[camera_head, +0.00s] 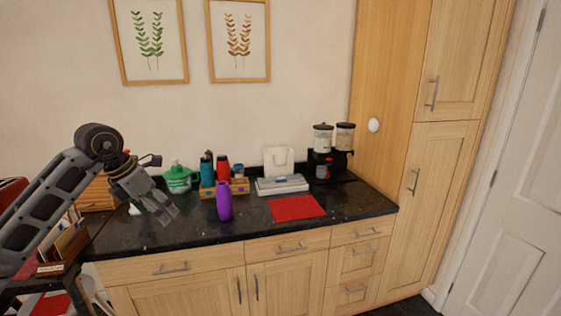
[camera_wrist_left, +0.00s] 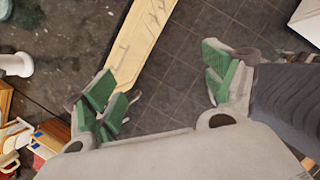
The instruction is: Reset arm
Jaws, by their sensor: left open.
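My left gripper (camera_head: 167,214) is raised at the left of the head view, in front of the counter's left end. It is open and empty, with its fingers pointing down and to the right. In the left wrist view its green-padded fingers (camera_wrist_left: 160,85) stand wide apart, with cabinet front and dark floor tiles between them. My left arm (camera_head: 45,205) comes in from the left edge and bends at a dark round joint. My right gripper is in neither view.
The dark granite counter (camera_head: 180,237) holds a purple bottle (camera_head: 224,201), a red mat (camera_head: 297,208), a wooden caddy (camera_head: 239,187) with bottles, a green pot (camera_head: 177,179) and a dispenser (camera_head: 323,138). A tall cabinet (camera_head: 440,170) stands at right. The counter's front left is clear.

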